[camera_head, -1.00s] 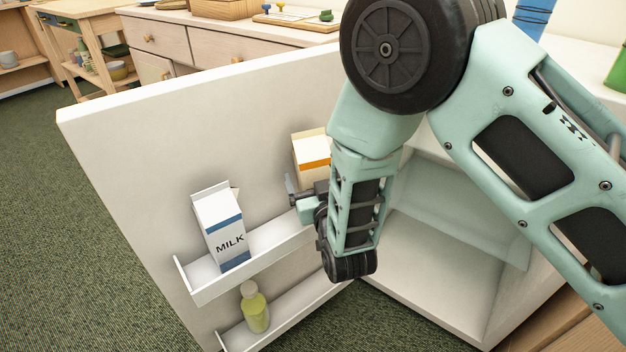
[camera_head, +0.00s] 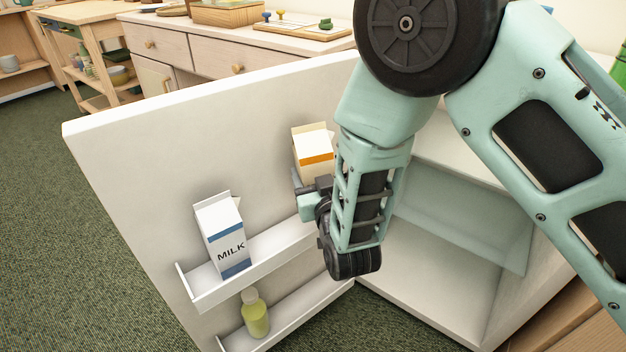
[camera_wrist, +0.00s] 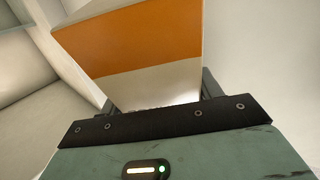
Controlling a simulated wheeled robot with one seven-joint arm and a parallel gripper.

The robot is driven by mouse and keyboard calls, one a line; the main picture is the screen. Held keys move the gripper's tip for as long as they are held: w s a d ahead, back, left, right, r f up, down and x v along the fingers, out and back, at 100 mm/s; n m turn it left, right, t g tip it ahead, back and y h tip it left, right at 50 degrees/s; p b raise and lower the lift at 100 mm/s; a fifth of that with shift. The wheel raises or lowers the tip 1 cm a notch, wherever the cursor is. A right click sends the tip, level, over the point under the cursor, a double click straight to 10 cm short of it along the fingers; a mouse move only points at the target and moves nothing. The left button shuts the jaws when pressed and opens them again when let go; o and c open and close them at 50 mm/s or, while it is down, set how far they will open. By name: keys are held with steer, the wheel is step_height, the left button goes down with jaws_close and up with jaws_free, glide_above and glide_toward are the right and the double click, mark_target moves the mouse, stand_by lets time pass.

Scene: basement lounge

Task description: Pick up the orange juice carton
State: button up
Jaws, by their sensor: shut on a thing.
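The orange juice carton (camera_head: 312,153) is white with an orange band and a gabled top. It is at the upper door shelf of the open fridge, right of the milk carton, partly hidden behind my arm. My gripper (camera_head: 308,193) is shut on the carton. In the wrist view the carton (camera_wrist: 140,45) fills the space ahead of my gripper (camera_wrist: 155,103), its orange band across the upper part. The carton's lower part and its contact with the shelf are hidden.
The milk carton (camera_head: 222,236) stands on the upper door shelf (camera_head: 272,244). A yellow-green bottle (camera_head: 255,314) stands on the lower shelf (camera_head: 298,308). The fridge door (camera_head: 150,150) is open, and the visible interior (camera_head: 435,265) is empty. A wooden dresser (camera_head: 200,50) stands behind the door.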

step_height(320, 180, up, 3)
steer(key=shift+r+p, duration=0.2)
steer(key=shift+p, duration=0.2)
steer(key=p, duration=0.8)
glide_toward(320, 169)
steer(key=s+d, duration=0.2)
steer(key=d, duration=0.5)
steer(key=shift+s+d+p, duration=0.55)
steer(key=shift+d+p, duration=0.2)
steer(key=shift+p, duration=0.1)
